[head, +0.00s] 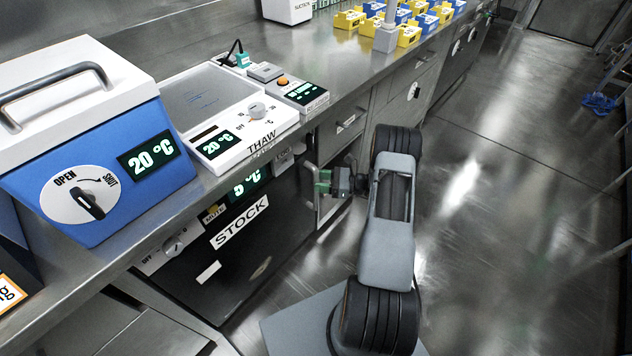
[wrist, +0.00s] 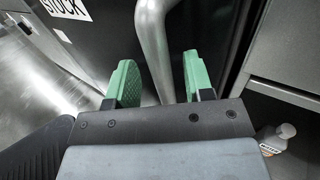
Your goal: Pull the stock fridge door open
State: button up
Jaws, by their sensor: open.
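The stock fridge (head: 262,240) is a dark under-bench unit with a STOCK label and a green 5 °C display. Its door appears shut. A vertical metal bar handle (head: 318,205) stands at the door's right side. In the wrist view my gripper (wrist: 158,82) shows a clear gap around the bar. The fridge label shows at top left in the wrist view.
The steel bench above holds a blue box (head: 100,170) with a white lid, a white THAW unit (head: 228,115) and yellow and blue racks (head: 405,35). Grey drawers (head: 345,125) adjoin the fridge. A small bottle (wrist: 277,138) shows at lower right.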

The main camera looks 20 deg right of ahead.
jog(key=shift+x, duration=0.95)
grip_shut()
